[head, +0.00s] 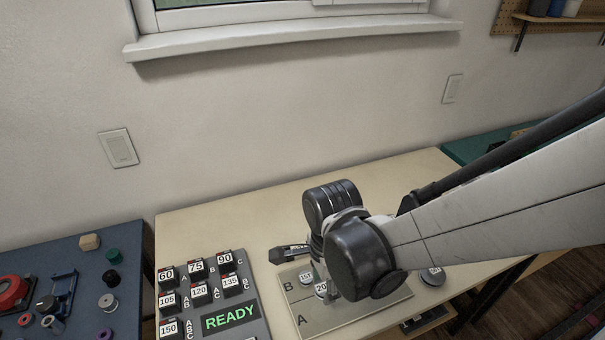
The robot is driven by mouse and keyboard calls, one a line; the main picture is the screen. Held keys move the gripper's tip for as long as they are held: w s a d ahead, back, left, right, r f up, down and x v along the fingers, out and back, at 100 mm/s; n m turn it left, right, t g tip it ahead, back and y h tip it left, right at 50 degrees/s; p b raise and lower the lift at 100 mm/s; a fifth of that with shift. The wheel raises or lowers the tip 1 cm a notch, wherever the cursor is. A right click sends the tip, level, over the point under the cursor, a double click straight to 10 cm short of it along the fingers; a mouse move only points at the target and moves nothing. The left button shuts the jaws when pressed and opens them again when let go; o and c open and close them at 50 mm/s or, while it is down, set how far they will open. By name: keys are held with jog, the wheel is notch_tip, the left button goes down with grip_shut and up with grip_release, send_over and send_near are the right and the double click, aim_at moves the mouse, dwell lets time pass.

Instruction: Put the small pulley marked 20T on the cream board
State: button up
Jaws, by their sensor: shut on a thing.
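The cream board (325,325) lies on the table, with fields marked A and B. A small pulley marked 20 (321,288) shows beside my wrist, over the board; the rest of its marking is hidden. My gripper (322,277) is mostly hidden behind my wrist and appears shut on this pulley. I cannot tell whether the pulley touches the board. A smaller pulley marked 15 (306,276) is on the board near the letter B.
A grey panel (252,300) with several number tiles and a green READY display stands left of the board. Another round pulley (433,276) sits to the right of the board. A blue table (85,270) at far left holds several small parts. The cream table (250,215) is clear behind the board.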

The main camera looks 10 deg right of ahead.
aim_at(320, 313)
jog(key=shift+a+f, duration=0.15)
jog(key=shift+a, duration=0.1)
jog(key=shift+d+f+b, duration=0.1)
jog(key=shift+f+b, duration=0.65)
jog(key=shift+f, duration=0.05)
notch_tip(320, 313, down, 7)
jog(key=b, duration=0.5)
jog(key=shift+b, duration=0.35)
jog(key=shift+f+b, duration=0.45)
jog(key=shift+f, duration=0.1)
jog(key=o, duration=1.2)
jog(key=shift+c, duration=0.2)
jog(key=shift+r, duration=0.15)
jog(key=shift+r, duration=5.9)
